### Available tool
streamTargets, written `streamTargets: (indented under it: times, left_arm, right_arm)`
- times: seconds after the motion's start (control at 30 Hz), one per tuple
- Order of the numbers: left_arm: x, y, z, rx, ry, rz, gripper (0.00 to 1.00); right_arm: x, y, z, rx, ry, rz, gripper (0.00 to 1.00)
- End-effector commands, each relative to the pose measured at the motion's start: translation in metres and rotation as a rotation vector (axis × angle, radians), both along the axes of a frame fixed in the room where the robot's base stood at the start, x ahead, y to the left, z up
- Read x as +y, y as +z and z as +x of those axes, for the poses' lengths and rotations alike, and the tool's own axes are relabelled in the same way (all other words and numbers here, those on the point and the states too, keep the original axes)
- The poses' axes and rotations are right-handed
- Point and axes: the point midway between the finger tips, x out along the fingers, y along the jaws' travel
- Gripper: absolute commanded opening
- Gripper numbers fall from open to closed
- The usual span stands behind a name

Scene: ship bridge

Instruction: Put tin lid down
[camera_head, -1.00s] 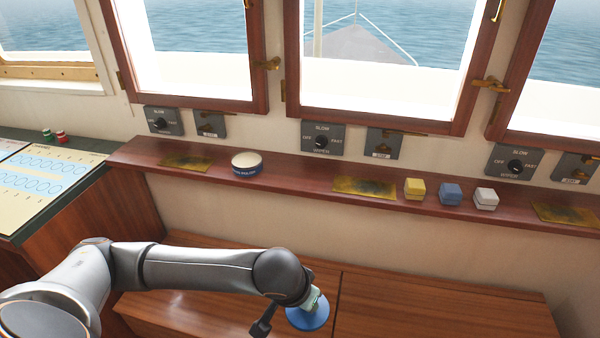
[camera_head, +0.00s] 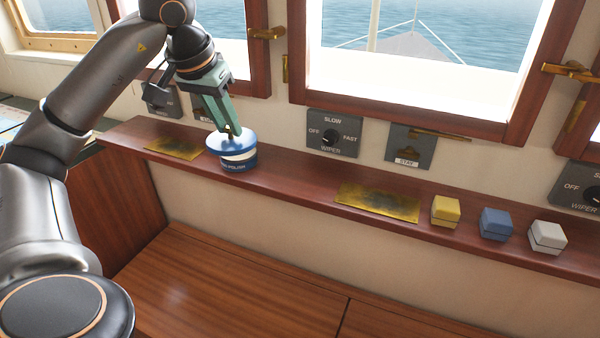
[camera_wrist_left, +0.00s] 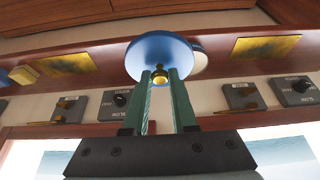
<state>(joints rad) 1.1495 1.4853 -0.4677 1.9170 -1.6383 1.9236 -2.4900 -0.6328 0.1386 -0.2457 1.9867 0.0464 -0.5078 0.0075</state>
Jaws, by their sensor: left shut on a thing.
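The blue tin lid (camera_head: 220,142) with a small brass knob is in my left gripper (camera_head: 230,132), which is shut on the knob. The lid is at the top of the polish tin (camera_head: 240,160), shifted to the left and tilted; I cannot tell whether they touch. The white and blue tin stands on the wooden ledge. In the left wrist view the lid (camera_wrist_left: 160,56) hides most of the tin, and the tin's pale edge (camera_wrist_left: 200,62) shows at its right. The green fingers (camera_wrist_left: 160,78) meet at the knob. My right gripper is not in view.
The ledge (camera_head: 290,180) carries brass plates (camera_head: 378,202) and yellow (camera_head: 445,210), blue (camera_head: 496,223) and white (camera_head: 547,237) small boxes to the right. Wiper switches (camera_head: 333,137) and the window frame stand behind. The ledge between tin and middle plate is clear.

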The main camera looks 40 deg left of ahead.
Motion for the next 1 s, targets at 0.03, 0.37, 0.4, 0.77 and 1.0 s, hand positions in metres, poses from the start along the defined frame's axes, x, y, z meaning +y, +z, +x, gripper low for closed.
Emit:
streamTargets:
  times: [0.03,0.37,0.4,0.77,1.0]
  left_arm:
    - [-0.003,-0.002,0.007,0.003,-0.005,-0.003,0.0]
    - [-0.026,-0.037,0.084,0.003,-0.006,-0.004,0.0]
    - [-0.027,-0.049,0.09,0.008,-0.003,-0.002,0.0]
    - [-0.034,-0.088,0.122,0.002,-0.001,0.001,0.0]
    - [-0.036,-0.117,0.129,0.007,-0.001,0.002,0.0]
  right_arm:
    - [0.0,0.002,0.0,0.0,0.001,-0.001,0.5]
    - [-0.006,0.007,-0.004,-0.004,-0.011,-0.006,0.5]
    - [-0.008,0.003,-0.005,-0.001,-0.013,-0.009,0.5]
    - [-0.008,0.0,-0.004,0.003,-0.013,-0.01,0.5]
    - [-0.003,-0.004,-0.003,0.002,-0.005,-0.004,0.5]
